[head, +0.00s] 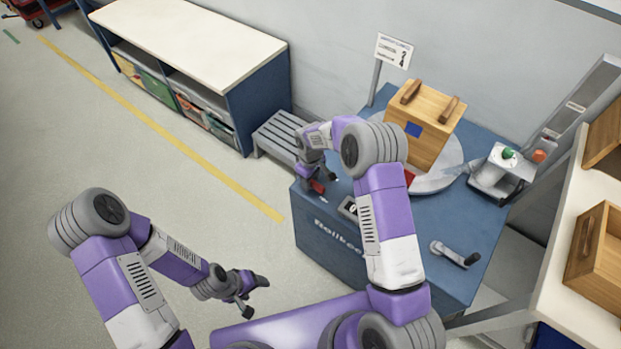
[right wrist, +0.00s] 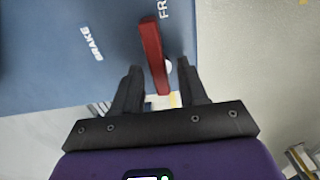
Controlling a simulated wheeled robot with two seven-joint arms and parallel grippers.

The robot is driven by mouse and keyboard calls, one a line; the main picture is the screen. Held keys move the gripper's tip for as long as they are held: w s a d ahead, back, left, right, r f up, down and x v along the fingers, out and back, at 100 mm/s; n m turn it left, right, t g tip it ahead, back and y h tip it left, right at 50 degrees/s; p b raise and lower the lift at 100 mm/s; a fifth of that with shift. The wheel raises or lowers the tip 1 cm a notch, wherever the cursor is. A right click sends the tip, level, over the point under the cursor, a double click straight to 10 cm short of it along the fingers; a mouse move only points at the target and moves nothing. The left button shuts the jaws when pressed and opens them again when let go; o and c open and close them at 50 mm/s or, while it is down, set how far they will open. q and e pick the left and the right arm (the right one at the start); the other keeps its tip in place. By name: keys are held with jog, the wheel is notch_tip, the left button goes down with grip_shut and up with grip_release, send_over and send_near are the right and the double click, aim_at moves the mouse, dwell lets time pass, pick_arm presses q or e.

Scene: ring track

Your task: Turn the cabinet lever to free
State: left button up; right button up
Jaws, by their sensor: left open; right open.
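The red cabinet lever (right wrist: 153,50) shows in the right wrist view on the blue cabinet (right wrist: 60,60), beside the printed words BRAKE to its left and "FR", cut off, to its right. In the head view the lever (head: 317,187) is a small red piece at the cabinet's near left corner. My right gripper (right wrist: 159,75) is open, with a finger on each side of the lever's lower part and gaps visible. It also shows in the head view (head: 318,176). My left gripper (head: 257,294) is open and empty, over the floor left of the cabinet.
On the cabinet top stand a wooden box (head: 420,120) on a round grey plate (head: 448,170), a device with green and orange knobs (head: 497,172), and a crank handle (head: 455,254). A grey step stool (head: 279,134) stands behind. The floor at left is free.

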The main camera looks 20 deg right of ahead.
notch_tip(320, 180, up, 8)
jog(key=shift+f+p, duration=0.2)
jog(key=shift+p, duration=0.95)
pick_arm(q)
notch_tip(320, 180, up, 2)
jog(key=shift+r, duration=0.15)
pick_arm(e)
jog(key=shift+f, duration=0.1)
